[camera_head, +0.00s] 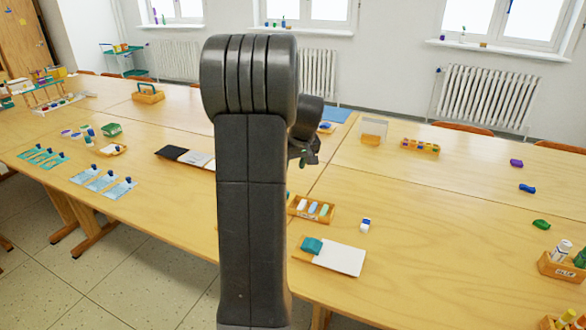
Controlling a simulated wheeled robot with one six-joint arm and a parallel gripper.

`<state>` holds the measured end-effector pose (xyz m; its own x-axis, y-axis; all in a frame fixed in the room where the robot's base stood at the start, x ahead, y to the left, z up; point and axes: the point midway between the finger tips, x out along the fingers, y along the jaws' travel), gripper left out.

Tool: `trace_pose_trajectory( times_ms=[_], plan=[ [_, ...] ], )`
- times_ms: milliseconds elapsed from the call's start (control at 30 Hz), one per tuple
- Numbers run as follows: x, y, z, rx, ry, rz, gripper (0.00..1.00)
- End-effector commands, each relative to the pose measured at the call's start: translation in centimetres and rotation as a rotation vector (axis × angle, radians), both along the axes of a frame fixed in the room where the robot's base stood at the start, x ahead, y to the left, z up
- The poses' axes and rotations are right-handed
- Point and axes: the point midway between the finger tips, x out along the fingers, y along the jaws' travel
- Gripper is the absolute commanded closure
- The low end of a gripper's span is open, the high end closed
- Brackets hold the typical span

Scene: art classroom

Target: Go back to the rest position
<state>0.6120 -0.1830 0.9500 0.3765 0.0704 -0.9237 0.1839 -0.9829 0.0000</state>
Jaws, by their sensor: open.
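My arm stands upright in the middle of the head view and hides part of the table behind it. My gripper (304,158) shows just right of the arm's upper end, above the wooden table (420,225). It is small and dark in the view and partly hidden by my arm. The gripper is open, and I see nothing held in it.
A tray with tubes (313,209), a small white and blue block (366,224) and a white pad with a teal item (340,257) lie right of my arm. Blue cards (102,181) lie at left. The right-hand table middle is largely clear.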

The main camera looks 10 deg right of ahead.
Motion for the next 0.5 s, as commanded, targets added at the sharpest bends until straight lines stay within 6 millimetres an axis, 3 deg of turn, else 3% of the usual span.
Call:
trace_pose_trajectory(
  times_ms=[267, 500],
  plan=[
    [0.0, 0.0, -0.1, 0.000, 0.001, 0.000, 0.59],
    [0.9, 0.2, -2.5, 0.001, 0.004, 0.001, 0.59]
  ],
)
